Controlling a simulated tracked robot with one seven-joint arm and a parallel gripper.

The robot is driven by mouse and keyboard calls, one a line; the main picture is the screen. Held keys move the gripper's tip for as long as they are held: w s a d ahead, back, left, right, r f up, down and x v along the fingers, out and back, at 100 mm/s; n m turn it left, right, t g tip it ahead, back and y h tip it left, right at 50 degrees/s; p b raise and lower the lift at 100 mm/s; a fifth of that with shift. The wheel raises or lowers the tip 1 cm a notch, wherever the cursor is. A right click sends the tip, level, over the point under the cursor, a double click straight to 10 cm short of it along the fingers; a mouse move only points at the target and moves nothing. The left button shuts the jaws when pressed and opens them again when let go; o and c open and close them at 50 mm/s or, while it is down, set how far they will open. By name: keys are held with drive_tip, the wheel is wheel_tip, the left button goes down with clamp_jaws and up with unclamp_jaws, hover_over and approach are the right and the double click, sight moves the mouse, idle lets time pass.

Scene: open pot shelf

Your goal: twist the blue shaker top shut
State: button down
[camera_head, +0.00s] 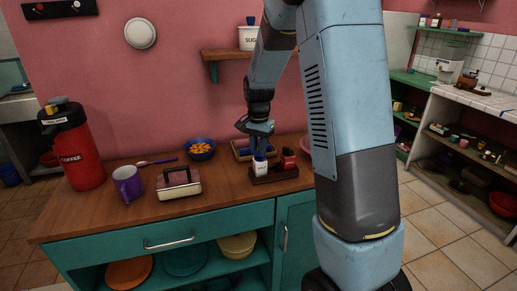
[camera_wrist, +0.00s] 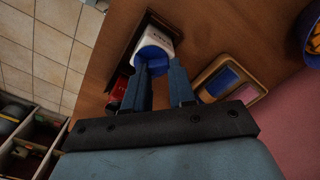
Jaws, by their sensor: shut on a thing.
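The white shaker (camera_head: 260,169) with dark lettering stands upright in a dark wooden rack (camera_head: 275,176) on the counter. Its blue top (camera_wrist: 152,60) shows between my fingertips in the wrist view, with the white body (camera_wrist: 162,40) beyond. My gripper (camera_head: 260,152) is above the shaker, pointing down, shut on the blue top; it also shows in the wrist view (camera_wrist: 158,70). In the head view the fingers mostly hide the top. I cannot tell how tightly the top sits on the body.
A red shaker (camera_head: 288,158) stands beside it in the rack. A bowl of orange pieces (camera_head: 200,149), a toaster-like box (camera_head: 178,185), a purple mug (camera_head: 128,183) and a red coffee flask (camera_head: 78,155) stand to the left.

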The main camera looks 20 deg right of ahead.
drive_tip(key=c, duration=0.9)
unclamp_jaws()
drive_tip(key=shift+r, duration=0.1)
wheel_tip(320, 180, up, 14)
drive_tip(key=shift+f, duration=0.25)
